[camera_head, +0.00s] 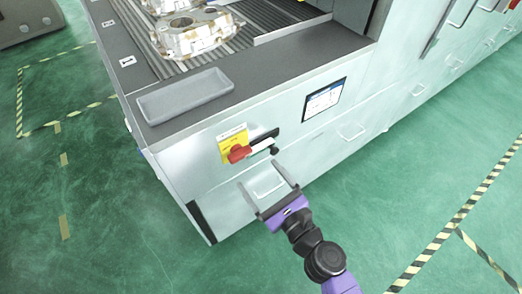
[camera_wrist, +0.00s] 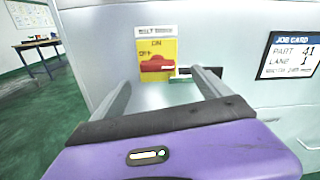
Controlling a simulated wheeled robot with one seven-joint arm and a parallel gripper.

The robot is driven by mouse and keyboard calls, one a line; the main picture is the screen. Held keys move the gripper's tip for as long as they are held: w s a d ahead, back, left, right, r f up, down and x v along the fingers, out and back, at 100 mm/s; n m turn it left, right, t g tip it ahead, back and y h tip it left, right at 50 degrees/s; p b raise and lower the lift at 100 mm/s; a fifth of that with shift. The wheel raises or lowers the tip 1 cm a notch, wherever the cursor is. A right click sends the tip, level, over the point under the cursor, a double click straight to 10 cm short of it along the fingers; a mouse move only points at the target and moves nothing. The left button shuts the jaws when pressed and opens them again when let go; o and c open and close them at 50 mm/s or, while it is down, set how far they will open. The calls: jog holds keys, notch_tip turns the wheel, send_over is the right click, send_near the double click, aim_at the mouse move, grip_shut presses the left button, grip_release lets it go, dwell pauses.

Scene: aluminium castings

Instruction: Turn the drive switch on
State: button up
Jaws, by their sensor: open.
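The drive switch is a red handle (camera_head: 238,153) on a yellow plate (camera_head: 235,136) on the pale cabinet front. In the wrist view the red handle (camera_wrist: 156,65) lies about level across the yellow plate (camera_wrist: 170,47). ON is printed above it and OFF at its upper left. My gripper (camera_head: 259,174) is open and empty, just below and right of the switch in the head view. In the wrist view its two fingers (camera_wrist: 164,80) reach toward the cabinet on either side of the handle's lower area. I see no contact with the handle.
A dark slot with a pale bar and black knob (camera_head: 274,151) sits right of the switch. Above are a grey tray (camera_head: 186,96) and castings (camera_head: 194,34). Green floor is clear.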

aim_at(243, 156)
jog(key=shift+m, duration=0.9)
jog(key=shift+a+p+x, duration=0.25)
jog(key=shift+p+x, duration=0.7)
jog(key=shift+x, duration=2.85)
jog(key=shift+s+r, duration=0.1)
jog(key=shift+s, duration=0.05)
jog(key=c, duration=1.4)
jog(key=shift+o, duration=0.2)
